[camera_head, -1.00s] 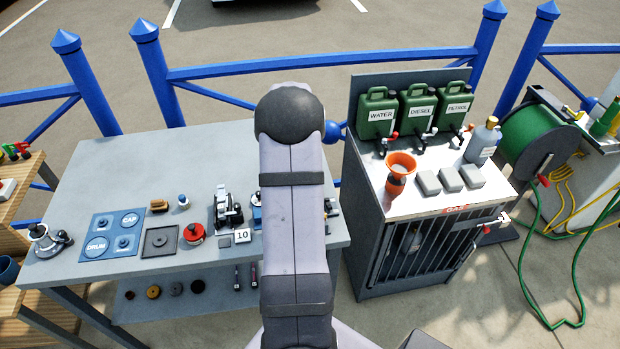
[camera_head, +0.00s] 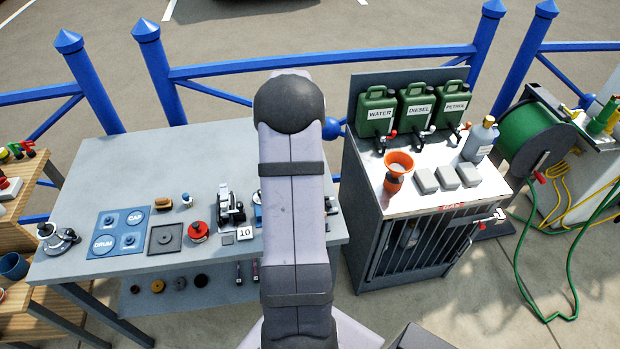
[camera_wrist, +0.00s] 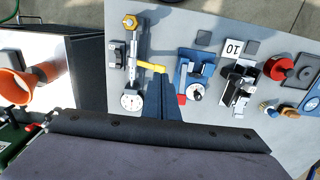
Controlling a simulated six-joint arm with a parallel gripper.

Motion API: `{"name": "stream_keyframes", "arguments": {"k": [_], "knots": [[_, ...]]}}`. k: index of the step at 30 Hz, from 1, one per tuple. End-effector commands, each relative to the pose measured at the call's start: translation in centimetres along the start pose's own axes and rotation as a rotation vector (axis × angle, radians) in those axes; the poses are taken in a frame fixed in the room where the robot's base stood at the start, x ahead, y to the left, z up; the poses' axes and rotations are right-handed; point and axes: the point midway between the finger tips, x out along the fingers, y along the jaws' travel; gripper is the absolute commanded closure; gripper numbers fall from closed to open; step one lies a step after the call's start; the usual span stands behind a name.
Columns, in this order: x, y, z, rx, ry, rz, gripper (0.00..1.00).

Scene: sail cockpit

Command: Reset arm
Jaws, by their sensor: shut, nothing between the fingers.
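My gripper shows in the wrist view (camera_wrist: 161,84) as a dark blue wedge of closed fingers, with nothing held between them. The fingers are over the grey workbench (camera_wrist: 215,40), close to a yellow-handled tool (camera_wrist: 150,66) and a white dial (camera_wrist: 131,100). I cannot tell whether they touch anything. In the head view my arm runs up the middle and hides the gripper and part of the bench (camera_head: 130,165).
The bench holds a blue tray (camera_head: 112,240), a red round part (camera_head: 198,231) and a "10" card (camera_head: 245,233). The right cabinet carries green jerrycans (camera_head: 420,110), an orange funnel (camera_head: 397,170) and a bottle (camera_head: 480,140). A hose reel (camera_head: 530,140) stands further right. Blue railing (camera_head: 230,70) runs behind.

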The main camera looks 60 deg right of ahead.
Motion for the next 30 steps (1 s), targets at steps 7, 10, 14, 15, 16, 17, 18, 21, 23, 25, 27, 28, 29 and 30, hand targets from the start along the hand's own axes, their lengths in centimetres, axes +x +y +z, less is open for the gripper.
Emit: {"name": "stream_keyframes", "arguments": {"k": [7,10,14,15,16,17,18,21,23,25,27,28,29,30], "knots": [[0.0,0.0,0.0,0.000,0.000,0.000,1.00],[0.0,0.0,0.0,0.000,0.000,0.000,1.00],[0.0,-0.8,-0.1,-0.018,0.000,0.000,1.00],[0.0,-1.5,-0.2,-0.032,0.000,0.000,1.00],[0.0,-2.1,-0.2,-0.046,0.001,0.000,1.00],[-0.1,-3.0,-0.3,-0.064,0.003,0.000,1.00],[-0.6,-4.3,-0.6,-0.093,0.014,0.001,1.00],[-3.1,-8.9,-1.5,-0.192,0.067,0.002,1.00],[-5.4,-12.6,-1.9,-0.267,0.115,-0.001,1.00],[-8.5,-17.4,-1.5,-0.364,0.175,-0.010,1.00],[-11.0,-21.9,0.6,-0.466,0.213,-0.024,1.00],[-11.9,-23.6,1.9,-0.510,0.223,-0.030,1.00],[-12.7,-25.3,3.4,-0.554,0.231,-0.036,1.00],[-13.5,-27.1,5.7,-0.613,0.238,-0.044,1.00]]}}
